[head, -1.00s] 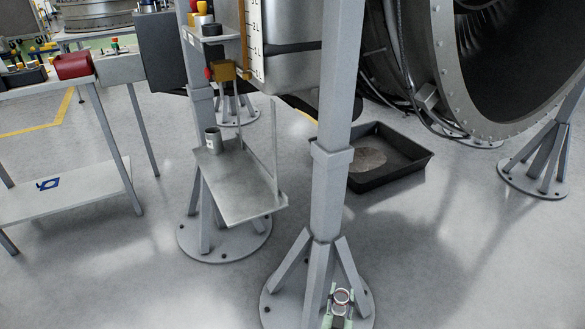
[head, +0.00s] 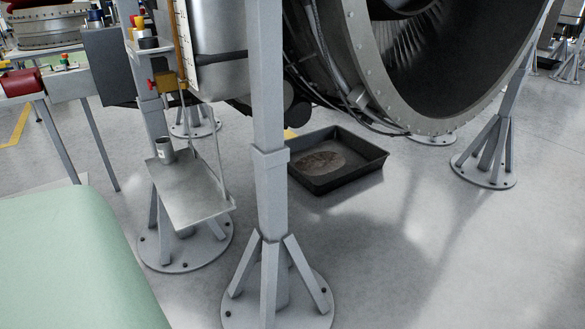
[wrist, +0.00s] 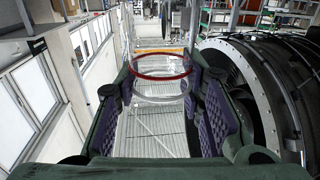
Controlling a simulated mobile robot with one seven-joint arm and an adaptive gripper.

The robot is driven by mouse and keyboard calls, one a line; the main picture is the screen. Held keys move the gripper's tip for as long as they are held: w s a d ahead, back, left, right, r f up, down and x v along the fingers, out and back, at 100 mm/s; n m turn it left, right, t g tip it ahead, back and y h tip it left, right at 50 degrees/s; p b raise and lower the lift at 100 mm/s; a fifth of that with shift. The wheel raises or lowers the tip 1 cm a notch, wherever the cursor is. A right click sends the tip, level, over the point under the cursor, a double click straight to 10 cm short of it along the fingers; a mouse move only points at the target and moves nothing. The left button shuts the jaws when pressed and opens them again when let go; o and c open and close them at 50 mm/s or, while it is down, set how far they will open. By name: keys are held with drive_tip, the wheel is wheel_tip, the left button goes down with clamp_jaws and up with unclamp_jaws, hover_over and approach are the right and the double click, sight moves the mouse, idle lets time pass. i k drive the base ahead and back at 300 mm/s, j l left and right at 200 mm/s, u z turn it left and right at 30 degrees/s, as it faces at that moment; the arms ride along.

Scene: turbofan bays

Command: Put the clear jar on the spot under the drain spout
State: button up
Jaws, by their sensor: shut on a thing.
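The clear jar (wrist: 160,92), with a red ring at its rim, sits between the purple pads of my gripper (wrist: 161,78) in the wrist view. My gripper is shut on it. Neither shows in the head view. A brass block (head: 172,81) with a thin tube running down is at the stand on the left; I cannot tell for sure that it is the drain spout. Below it is a grey metal shelf (head: 193,196). A small grey cup (head: 165,151) stands at its back left corner. No marked spot can be made out on the shelf.
A grey support post (head: 268,190) with splayed feet stands right of the shelf. A black drip tray (head: 350,178) with a dark stain lies on the floor behind it. The large engine (head: 390,60) overhangs the back. A bench with a red box (head: 20,82) is at left.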

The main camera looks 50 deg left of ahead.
sight(182, 177)
drive_tip(key=i+z, duration=0.35)
drive_tip(key=i, duration=0.65)
drive_tip(key=i+l+u, duration=0.2)
drive_tip(key=i, duration=1)
drive_tip(key=i+u, duration=1.4)
drive_tip(key=u, duration=0.15)
drive_tip(key=i+u, duration=0.45)
drive_tip(key=u, duration=0.3)
drive_tip(key=i+u, duration=0.1)
drive_tip(key=u, duration=0.35)
drive_tip(key=i+l+u, duration=0.1)
drive_tip(key=u, duration=0.3)
